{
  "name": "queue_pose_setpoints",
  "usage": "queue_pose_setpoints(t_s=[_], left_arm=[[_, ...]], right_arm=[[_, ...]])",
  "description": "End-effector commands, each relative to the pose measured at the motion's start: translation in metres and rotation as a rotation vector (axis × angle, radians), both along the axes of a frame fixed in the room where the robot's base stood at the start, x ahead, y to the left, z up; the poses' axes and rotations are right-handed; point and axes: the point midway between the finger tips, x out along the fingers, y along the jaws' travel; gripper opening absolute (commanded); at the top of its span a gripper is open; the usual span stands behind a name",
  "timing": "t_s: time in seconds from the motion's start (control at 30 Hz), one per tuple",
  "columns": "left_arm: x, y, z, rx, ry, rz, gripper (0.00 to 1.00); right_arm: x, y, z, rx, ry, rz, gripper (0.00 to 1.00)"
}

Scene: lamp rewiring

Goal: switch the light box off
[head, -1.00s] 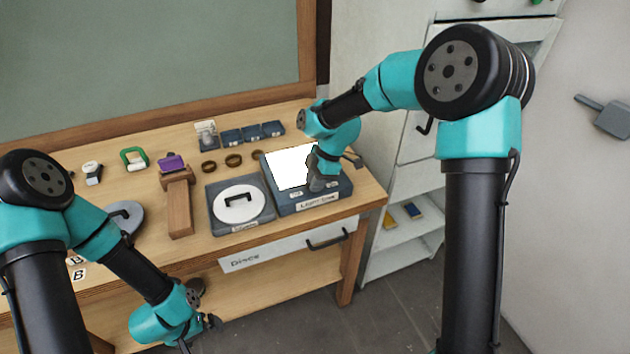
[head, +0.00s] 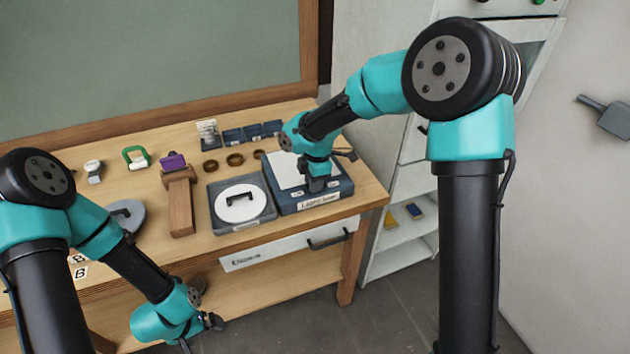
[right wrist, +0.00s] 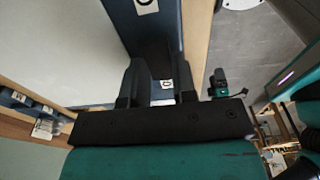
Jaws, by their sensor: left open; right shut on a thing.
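The light box (head: 285,176) is a dark blue-grey box at the right of the bench, with a plain, unlit-looking pale panel on top. Two small white labels sit on its top near the front edge, too small to read in the head view. My right gripper (head: 316,188) is down at that strip between the labels, shut on what seems to be the box's dark switch, mostly hidden by the fingers. In the right wrist view the fingers (right wrist: 158,92) are low over the box, one label beside them. My left gripper (head: 202,334) is open and empty, low in front of the bench.
A grey tray (head: 214,205) with a white handled disc stands just left of the light box. A wooden stand (head: 181,208) with a purple item, dark rings (head: 235,160) and blue bins (head: 253,132) are nearby. A handled drawer (head: 285,247) is below.

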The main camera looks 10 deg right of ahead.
Motion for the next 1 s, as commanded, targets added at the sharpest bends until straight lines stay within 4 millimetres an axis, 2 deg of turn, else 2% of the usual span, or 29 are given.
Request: queue_pose_setpoints(t_s=[0.2, 0.5, 0.53, 0.6, 0.77, 1.0], left_arm=[[0.0, 0.0, 0.0, 0.0, 0.0, 0.0, 1.0], [0.0, 0.0, 0.0, 0.0, 0.0, 0.0, 1.0], [0.0, 0.0, 0.0, 0.0, 0.0, 0.0, 1.0], [0.0, 0.0, 0.0, 0.0, 0.0, 0.0, 1.0], [0.0, 0.0, 0.0, 0.0, 0.0, 0.0, 1.0], [0.0, 0.0, 0.0, 0.0, 0.0, 0.0, 1.0]], right_arm=[[-0.0008, 0.0011, -0.0009, -0.065, -0.007, 0.001, 0.02], [-0.0005, 0.001, -0.0007, -0.067, -0.009, -0.001, 0.02], [-0.0005, 0.001, -0.0007, -0.067, -0.009, -0.001, 0.28], [-0.0004, 0.0011, -0.0006, -0.066, -0.008, -0.001, 0.35], [-0.0004, 0.0013, -0.0005, -0.066, -0.009, 0.0, 0.5], [-0.0002, 0.0016, -0.0001, -0.065, -0.01, 0.0, 0.51]])
